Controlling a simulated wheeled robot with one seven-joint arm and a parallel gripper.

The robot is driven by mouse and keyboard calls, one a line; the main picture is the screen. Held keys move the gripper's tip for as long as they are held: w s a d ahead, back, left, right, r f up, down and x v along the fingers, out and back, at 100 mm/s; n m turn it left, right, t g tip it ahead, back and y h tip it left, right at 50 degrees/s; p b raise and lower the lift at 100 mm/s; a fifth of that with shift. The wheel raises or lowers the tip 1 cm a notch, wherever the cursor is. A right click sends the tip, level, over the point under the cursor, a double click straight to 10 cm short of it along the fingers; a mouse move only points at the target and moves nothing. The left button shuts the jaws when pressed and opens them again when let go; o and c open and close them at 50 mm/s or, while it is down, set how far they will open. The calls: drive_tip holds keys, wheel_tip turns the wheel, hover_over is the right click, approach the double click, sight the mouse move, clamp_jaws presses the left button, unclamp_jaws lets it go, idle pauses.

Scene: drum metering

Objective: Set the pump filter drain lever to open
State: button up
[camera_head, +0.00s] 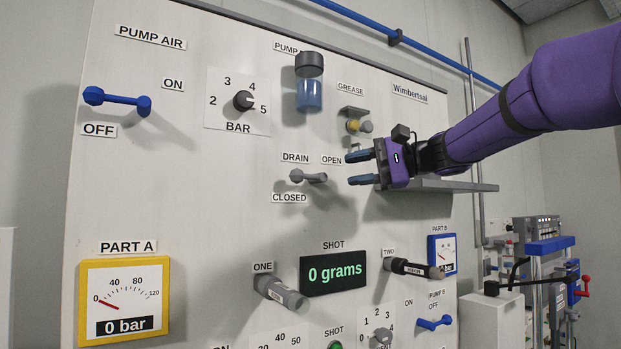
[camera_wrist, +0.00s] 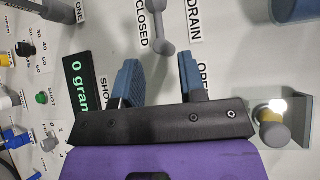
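The drain lever (camera_head: 308,177) is a small grey handle with rounded ends on the white panel. It lies roughly level in the head view, between the DRAIN label (camera_head: 295,158) above and the CLOSED label (camera_head: 290,198) below. The OPEN label (camera_head: 331,160) is to its upper right. My gripper (camera_head: 354,168) is right of the lever with its blue-grey fingers spread apart and empty. In the wrist view the lever (camera_wrist: 161,30) lies beyond the gap between my open fingers (camera_wrist: 158,65), apart from them.
The pump filter (camera_head: 309,94) with its clear blue bowl is above the lever. A yellow and grey grease fitting (camera_head: 357,126) sits just above my gripper. Below are the SHOT display (camera_head: 334,274) reading 0 grams and the ONE handle (camera_head: 280,292).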

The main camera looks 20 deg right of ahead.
sight(315, 176)
drive_tip(key=x, duration=0.9)
drive_tip(key=shift+w+a+f, duration=0.1)
drive_tip(key=shift+w+a, duration=0.05)
drive_tip(key=shift+a, duration=0.1)
drive_tip(key=shift+c, duration=0.3)
clamp_jaws()
